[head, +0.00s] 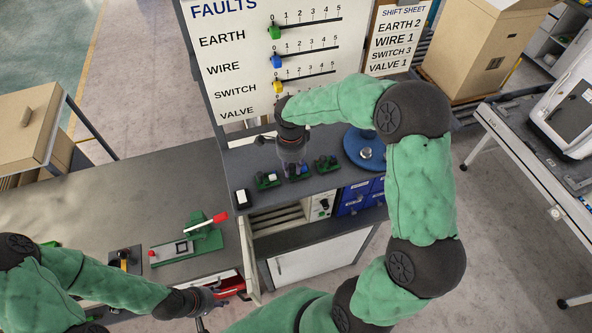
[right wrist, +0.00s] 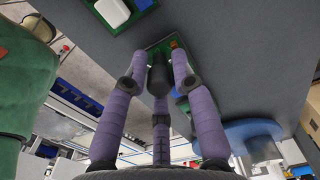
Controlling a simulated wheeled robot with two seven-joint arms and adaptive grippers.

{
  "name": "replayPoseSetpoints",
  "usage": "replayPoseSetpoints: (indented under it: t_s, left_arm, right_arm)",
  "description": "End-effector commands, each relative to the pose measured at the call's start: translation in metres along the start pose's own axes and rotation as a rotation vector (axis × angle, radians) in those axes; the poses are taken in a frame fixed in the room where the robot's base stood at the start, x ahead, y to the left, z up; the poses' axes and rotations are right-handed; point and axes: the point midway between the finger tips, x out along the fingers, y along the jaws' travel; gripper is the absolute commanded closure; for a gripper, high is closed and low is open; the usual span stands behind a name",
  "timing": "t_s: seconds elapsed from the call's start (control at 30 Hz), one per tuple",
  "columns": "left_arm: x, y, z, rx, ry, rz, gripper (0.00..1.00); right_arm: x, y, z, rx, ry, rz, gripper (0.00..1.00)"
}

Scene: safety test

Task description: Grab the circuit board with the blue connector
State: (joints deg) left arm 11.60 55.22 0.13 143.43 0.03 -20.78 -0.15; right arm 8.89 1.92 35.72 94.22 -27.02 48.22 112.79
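Small green circuit boards lie in a row on the grey raised shelf: a left one (head: 268,181), a middle one (head: 299,174) and a right one (head: 326,163). I cannot tell in the head view which carries the blue connector. My right gripper (head: 293,168) points down over the row, near the middle board. A bluish bit (right wrist: 180,98) shows beside the right finger. My left gripper (head: 213,299) is low beside the bench; its fingers are unclear.
A blue round stand (head: 365,149) is right of the boards, and a white block (head: 242,197) is left of them. The fault panel (head: 245,60) rises behind. A green clamp with a red handle (head: 203,232) sits on the lower bench (head: 110,200). A red drawer (head: 230,287) is near my left gripper.

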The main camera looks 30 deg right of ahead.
Motion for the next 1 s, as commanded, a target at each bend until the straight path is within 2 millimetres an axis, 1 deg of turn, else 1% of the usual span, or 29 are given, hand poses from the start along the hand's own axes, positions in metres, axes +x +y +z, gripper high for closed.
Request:
replayPoseSetpoints:
  t_s: [0.1, 0.2, 0.53, 0.67, 0.77, 0.9, 1.0]
  left_arm:
    - [0.0, 0.0, 0.0, 0.0, 0.0, 0.0, 0.6]
    - [0.0, 0.0, 0.0, 0.0, 0.0, 0.0, 0.6]
    - [0.0, 0.0, 0.0, 0.0, 0.0, 0.0, 0.6]
    - [0.001, 0.0, 0.0, 0.0, 0.0, 0.0, 0.6]
    - [0.002, -0.001, 0.0, 0.0, 0.0, 0.0, 0.6]
    - [0.005, -0.002, 0.0, 0.0, 0.0, 0.0, 0.6]
    - [0.009, -0.003, 0.0, 0.0, 0.0, 0.0, 0.6]
  right_arm:
    - [0.0, 0.0, 0.0, 0.0, 0.0, 0.0, 0.74]
    - [0.0, 0.0, 0.0, 0.0, 0.0, 0.0, 1.0]
    - [-0.001, 0.0, 0.0, 0.0, 0.0, -0.001, 1.0]
    - [-0.005, -0.001, 0.0, 0.001, 0.0, -0.002, 1.0]
    - [-0.013, -0.001, 0.0, 0.002, 0.0, -0.004, 1.0]
    - [-0.032, -0.001, 0.0, 0.002, -0.001, -0.005, 1.0]
    - [-0.048, 0.012, 0.005, -0.001, -0.001, -0.007, 1.0]
